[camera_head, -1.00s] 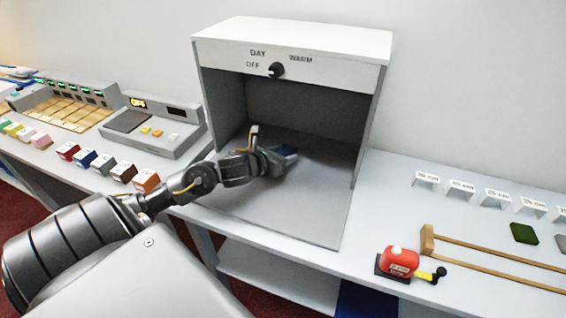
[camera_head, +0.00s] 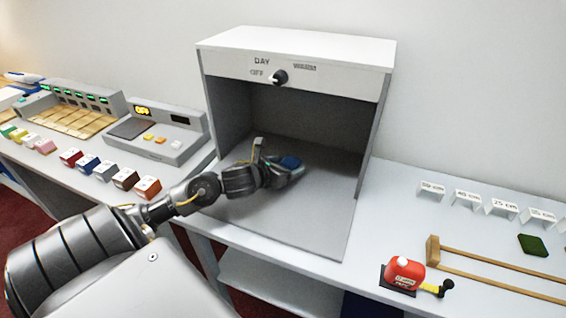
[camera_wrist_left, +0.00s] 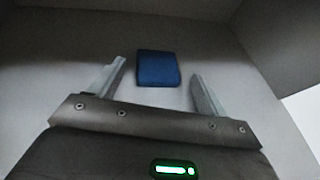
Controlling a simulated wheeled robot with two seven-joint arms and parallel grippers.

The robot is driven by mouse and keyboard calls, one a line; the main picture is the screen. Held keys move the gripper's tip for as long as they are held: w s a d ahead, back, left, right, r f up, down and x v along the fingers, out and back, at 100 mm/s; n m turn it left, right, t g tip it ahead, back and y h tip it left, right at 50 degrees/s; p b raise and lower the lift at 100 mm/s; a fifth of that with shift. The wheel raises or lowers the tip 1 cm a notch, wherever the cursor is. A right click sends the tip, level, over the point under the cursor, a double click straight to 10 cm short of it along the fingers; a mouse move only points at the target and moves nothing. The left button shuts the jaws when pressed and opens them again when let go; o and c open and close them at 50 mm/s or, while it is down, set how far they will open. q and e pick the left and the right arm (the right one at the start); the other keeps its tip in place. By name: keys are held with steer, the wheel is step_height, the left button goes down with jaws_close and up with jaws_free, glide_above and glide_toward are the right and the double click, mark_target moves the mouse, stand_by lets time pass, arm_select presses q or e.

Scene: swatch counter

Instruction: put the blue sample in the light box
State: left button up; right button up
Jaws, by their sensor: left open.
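The blue sample (camera_head: 290,162) lies on the floor of the light box (camera_head: 372,130), a white-topped grey cabinet with an open front and a dial. The sample also shows in the left wrist view (camera_wrist_left: 157,68) as a flat, dark blue piece with rounded corners. My left gripper (camera_head: 283,172) is inside the box, low over its floor. In the left wrist view the left gripper (camera_wrist_left: 158,72) is open, with the sample between its fingertips and a gap on both sides. My right gripper is not in view.
A grey console (camera_head: 175,152) with a display stands left of the box. A row of coloured blocks, including an orange one (camera_head: 147,187), lies in front of it. On the right are a red device (camera_head: 404,273), a wooden frame (camera_head: 432,250), distance cards and a green swatch (camera_head: 533,244).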

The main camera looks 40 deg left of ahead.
arm_select(q)
steer(key=shift+r, duration=0.3)
steer(key=v, duration=0.8)
steer(key=shift+s+f, duration=0.2)
steer(key=shift+s, duration=0.05)
steer(key=shift+s+d+r+p, duration=0.15)
steer(key=shift+s+r+p, duration=0.45)
steer(key=shift+s, duration=0.3)
steer(key=shift+s+r, duration=0.15)
steer(key=shift+s, duration=0.25)
steer(key=shift+s+r, duration=0.1)
steer(key=shift+s, duration=0.25)
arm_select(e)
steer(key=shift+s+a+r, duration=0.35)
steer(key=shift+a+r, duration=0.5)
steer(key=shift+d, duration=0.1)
